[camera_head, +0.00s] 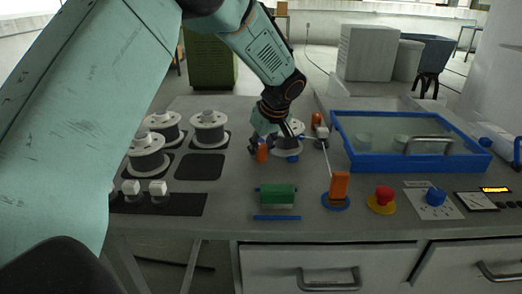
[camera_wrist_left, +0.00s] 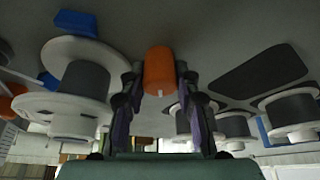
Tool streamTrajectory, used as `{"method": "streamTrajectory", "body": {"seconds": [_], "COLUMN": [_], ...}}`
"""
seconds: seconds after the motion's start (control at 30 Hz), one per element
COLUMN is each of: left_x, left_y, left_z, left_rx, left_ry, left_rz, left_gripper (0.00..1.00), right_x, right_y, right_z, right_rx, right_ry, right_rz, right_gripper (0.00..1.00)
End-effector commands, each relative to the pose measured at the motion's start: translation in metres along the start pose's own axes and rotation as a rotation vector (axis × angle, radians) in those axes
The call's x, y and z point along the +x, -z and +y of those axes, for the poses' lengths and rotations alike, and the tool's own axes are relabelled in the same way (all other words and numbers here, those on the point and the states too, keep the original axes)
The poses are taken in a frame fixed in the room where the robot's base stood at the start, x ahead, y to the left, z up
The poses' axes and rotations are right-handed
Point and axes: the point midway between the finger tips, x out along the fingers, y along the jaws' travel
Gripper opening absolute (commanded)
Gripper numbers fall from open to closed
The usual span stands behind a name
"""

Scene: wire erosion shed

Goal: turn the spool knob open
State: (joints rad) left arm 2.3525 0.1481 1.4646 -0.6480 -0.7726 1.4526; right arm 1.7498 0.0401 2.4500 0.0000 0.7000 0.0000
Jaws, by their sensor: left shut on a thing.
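My left gripper (camera_head: 262,147) reaches down to the grey bench behind the green block. It is shut on an upright orange knob (camera_head: 262,155), which stands beside a white-flanged spool (camera_head: 290,147). In the left wrist view the orange knob (camera_wrist_left: 159,70) sits between the two dark fingertips of my left gripper (camera_wrist_left: 160,84), which flank its sides. The spool with a dark core (camera_wrist_left: 85,80) is to the left there, apart from the knob. The knob's base is hidden by the fingers in the head view. My right gripper is not in view.
Several spools (camera_head: 209,127) stand on the left. A green block (camera_head: 278,194) lies in front. An orange lever (camera_head: 340,186) on a blue base, a red button (camera_head: 384,198) and a blue dial (camera_head: 435,196) line the front right. A blue-rimmed tank (camera_head: 352,166) stands behind them.

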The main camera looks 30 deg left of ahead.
Motion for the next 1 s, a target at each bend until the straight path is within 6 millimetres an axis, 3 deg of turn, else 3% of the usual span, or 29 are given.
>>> {"method": "streamTrajectory", "body": {"seconds": [0.77, 0.8, 1.0], "left_x": [0.0, -0.0001, 0.0], "left_y": [0.0001, 0.0001, 0.0001], "left_z": [0.0002, 0.0002, 0.0002], "left_rx": [-0.09, -0.089, -0.089], "left_ry": [0.037, 0.037, 0.037], "left_rz": [-0.001, -0.001, -0.001], "left_gripper": [0.0, 0.34, 0.51], "right_x": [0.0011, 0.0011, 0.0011], "right_y": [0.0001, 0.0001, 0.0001], "right_z": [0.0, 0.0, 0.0], "right_rx": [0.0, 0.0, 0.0], "right_ry": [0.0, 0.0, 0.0], "right_rz": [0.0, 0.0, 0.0], "right_gripper": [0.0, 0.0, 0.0]}}
